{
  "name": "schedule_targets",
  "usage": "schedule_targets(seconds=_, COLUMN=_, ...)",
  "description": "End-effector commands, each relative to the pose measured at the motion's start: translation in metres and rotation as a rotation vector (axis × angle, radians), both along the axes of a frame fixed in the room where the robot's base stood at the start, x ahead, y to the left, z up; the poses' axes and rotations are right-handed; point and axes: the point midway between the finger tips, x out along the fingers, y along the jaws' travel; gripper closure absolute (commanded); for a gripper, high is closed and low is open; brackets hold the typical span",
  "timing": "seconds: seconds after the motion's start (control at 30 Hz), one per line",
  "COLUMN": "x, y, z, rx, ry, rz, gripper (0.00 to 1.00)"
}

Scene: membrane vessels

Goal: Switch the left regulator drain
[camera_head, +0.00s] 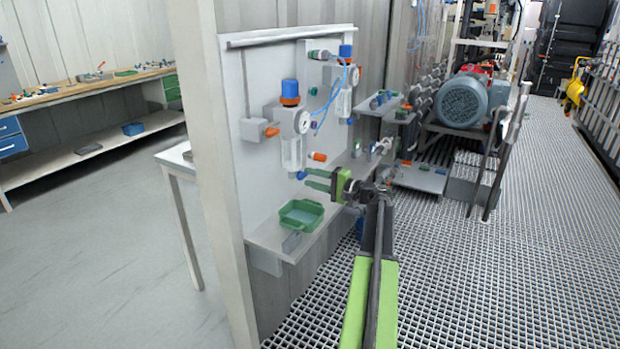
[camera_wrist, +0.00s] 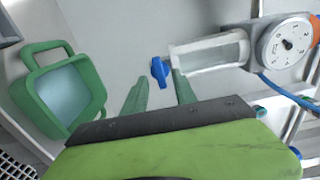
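The left regulator (camera_head: 292,118) is on the grey panel, with a blue knob, an orange ring, a round gauge and a clear bowl (camera_head: 292,154). Its small blue drain (camera_head: 301,175) is at the bowl's lower end. In the wrist view the blue drain (camera_wrist: 159,70) lies just beyond the fingertips, beside the end of the clear bowl (camera_wrist: 208,53). My gripper (camera_head: 307,179) is open, its two green fingers pointing at the drain. In the wrist view the fingers (camera_wrist: 160,82) stand either side of the drain's line, apparently empty. Whether they touch it I cannot tell.
A green tray (camera_head: 284,217) stands on the shelf below the regulator. An orange-tipped fitting (camera_head: 318,156) is close above my fingers. The right regulator (camera_head: 344,101) with blue hoses hangs farther along the panel. The grated floor (camera_head: 500,270) at right is open.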

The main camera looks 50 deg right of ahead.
Motion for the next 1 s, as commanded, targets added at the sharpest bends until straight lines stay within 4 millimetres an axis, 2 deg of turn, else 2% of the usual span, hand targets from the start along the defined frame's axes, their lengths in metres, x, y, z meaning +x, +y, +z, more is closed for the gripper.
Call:
schedule_targets(seconds=0.3, x=-0.086, y=-0.022, z=0.0, rx=0.0, ry=0.0, rz=-0.005, gripper=0.66)
schedule_targets(seconds=0.5, x=-0.132, y=-0.033, z=0.0, rx=0.0, ry=0.001, rz=-0.003, gripper=0.66)
schedule_targets(seconds=0.7, x=-0.153, y=-0.038, z=0.0, rx=0.0, ry=0.001, rz=-0.001, gripper=0.66)
schedule_targets(seconds=1.0, x=-0.155, y=-0.039, z=0.0, rx=0.0, ry=0.001, rz=-0.001, gripper=0.66)
